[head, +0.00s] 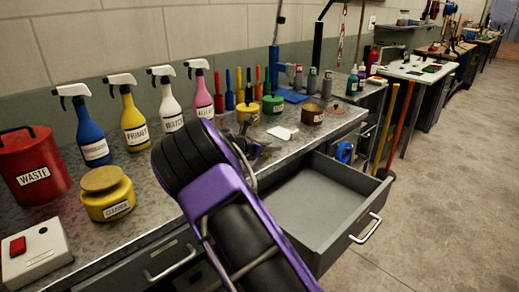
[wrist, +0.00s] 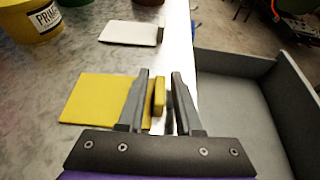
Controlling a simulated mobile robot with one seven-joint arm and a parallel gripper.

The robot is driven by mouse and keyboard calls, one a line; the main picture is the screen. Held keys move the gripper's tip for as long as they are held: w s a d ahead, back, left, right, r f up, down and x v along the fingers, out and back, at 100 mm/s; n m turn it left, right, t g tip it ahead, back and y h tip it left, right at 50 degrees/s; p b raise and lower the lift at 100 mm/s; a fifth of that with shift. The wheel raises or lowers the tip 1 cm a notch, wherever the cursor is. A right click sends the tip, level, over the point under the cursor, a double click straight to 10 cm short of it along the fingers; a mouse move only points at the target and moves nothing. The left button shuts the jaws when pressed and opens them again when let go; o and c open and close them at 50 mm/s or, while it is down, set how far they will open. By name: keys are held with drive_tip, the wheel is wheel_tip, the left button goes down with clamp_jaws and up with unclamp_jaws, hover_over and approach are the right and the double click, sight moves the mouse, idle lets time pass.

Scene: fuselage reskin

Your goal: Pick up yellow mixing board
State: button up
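The yellow mixing board (wrist: 95,98) lies flat on the bench in the wrist view, left of my gripper. An upright yellow piece (wrist: 159,96), seemingly its right end, shows between my fingers. My gripper (wrist: 160,88) is open, one finger on each side of this piece. A gap shows on the right finger's side; I cannot tell whether the left finger touches. In the head view my arm mostly hides the board, and my gripper (head: 254,150) is hard to make out over the bench.
A white board (head: 283,132) lies farther back on the bench (head: 150,188). Labelled pots and spray bottles stand behind and to the left, including a yellow pot (head: 107,194). An open grey drawer (head: 345,190) sticks out at the bench front, right of my gripper.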

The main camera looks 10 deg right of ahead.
clamp_jaws()
